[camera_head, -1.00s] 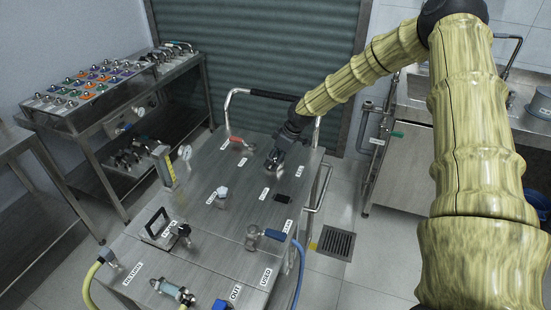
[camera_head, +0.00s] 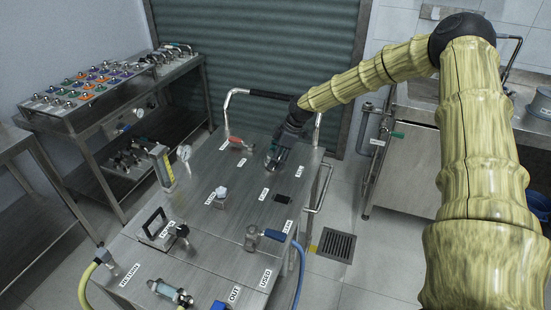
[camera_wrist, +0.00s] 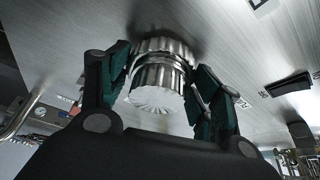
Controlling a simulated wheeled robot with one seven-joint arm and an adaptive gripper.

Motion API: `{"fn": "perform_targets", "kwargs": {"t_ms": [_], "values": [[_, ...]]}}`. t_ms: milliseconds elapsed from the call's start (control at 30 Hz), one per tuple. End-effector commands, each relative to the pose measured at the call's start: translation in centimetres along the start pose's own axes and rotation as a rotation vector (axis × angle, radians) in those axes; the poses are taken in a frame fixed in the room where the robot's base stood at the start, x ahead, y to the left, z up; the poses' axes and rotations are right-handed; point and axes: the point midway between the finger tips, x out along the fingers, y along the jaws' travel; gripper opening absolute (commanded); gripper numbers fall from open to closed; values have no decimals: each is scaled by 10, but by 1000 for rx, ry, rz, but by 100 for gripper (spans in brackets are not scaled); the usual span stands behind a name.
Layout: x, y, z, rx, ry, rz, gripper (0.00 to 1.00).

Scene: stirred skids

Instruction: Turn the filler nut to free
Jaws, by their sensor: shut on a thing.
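The filler nut (camera_wrist: 158,82) is a ribbed, shiny metal cap on the brushed-steel top, and it fills the middle of the wrist view. My gripper (camera_wrist: 162,72) is shut on it, with one dark green finger on each side of the ribbed rim. In the head view my gripper (camera_head: 273,163) points down at the far part of the skid top (camera_head: 225,170). There the nut is mostly hidden by the fingers. I cannot tell from these frames how far the nut has turned.
A red-handled valve (camera_head: 240,145) stands left of my gripper. A small white-topped knob (camera_head: 221,192) and a blue-handled valve (camera_head: 270,234) are nearer. A pressure gauge (camera_head: 184,153) rises at the left edge. A push rail (camera_head: 272,94) runs behind.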

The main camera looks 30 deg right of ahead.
Motion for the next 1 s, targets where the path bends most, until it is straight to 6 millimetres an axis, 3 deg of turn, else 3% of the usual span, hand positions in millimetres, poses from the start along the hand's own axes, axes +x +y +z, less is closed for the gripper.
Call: {"fn": "perform_targets", "kwargs": {"t_ms": [167, 200, 300, 733, 1000], "values": [[-1, 1, 1, 1, -1, 2, 40], [0, 1, 1, 1, -1, 2, 70], [0, 1, 1, 1, -1, 2, 86], [-4, 0, 0, 1, 0, 1, 86], [-34, 2, 0, 1, 1, 4, 86]]}}
